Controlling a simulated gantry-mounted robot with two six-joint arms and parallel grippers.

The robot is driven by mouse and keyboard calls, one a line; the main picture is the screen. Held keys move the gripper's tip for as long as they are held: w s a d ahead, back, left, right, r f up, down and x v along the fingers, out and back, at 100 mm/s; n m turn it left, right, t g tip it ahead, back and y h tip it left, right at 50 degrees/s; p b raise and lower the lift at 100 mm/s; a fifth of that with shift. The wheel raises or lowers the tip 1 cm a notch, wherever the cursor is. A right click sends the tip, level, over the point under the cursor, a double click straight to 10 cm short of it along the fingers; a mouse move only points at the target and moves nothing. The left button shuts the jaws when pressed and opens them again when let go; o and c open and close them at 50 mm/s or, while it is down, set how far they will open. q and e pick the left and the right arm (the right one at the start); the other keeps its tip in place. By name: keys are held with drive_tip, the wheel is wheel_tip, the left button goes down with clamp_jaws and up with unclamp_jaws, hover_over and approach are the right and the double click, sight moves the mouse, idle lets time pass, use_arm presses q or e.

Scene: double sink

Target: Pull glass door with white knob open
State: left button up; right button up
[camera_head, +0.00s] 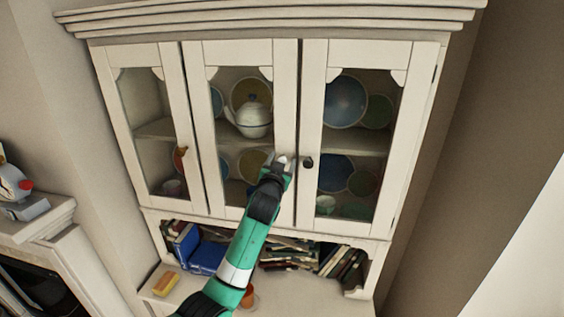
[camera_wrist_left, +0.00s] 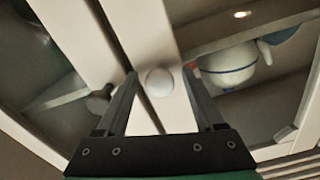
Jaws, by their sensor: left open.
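The white knob (camera_wrist_left: 160,82) sits on the frame of the middle glass door (camera_head: 239,48), which shows a white teapot behind its pane. The middle door is closed. My left gripper (camera_head: 281,163) is at this knob, which also shows in the head view (camera_head: 282,159). In the left wrist view my left gripper (camera_wrist_left: 163,85) is open, with one finger on each side of the white knob. A gap shows between knob and fingers; whether either finger touches it I cannot tell. My right gripper is in neither view.
A dark knob (camera_head: 308,162) on the closed right glass door (camera_head: 313,95) is close beside my left gripper, just outside one finger. The left door has a brown knob (camera_head: 182,151). Books (camera_head: 200,255) and a yellow block (camera_head: 166,284) lie below. Space before the doors is mostly clear.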

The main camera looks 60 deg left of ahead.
use_arm(q)
clamp_jaws()
idle(0.3)
idle(1.1)
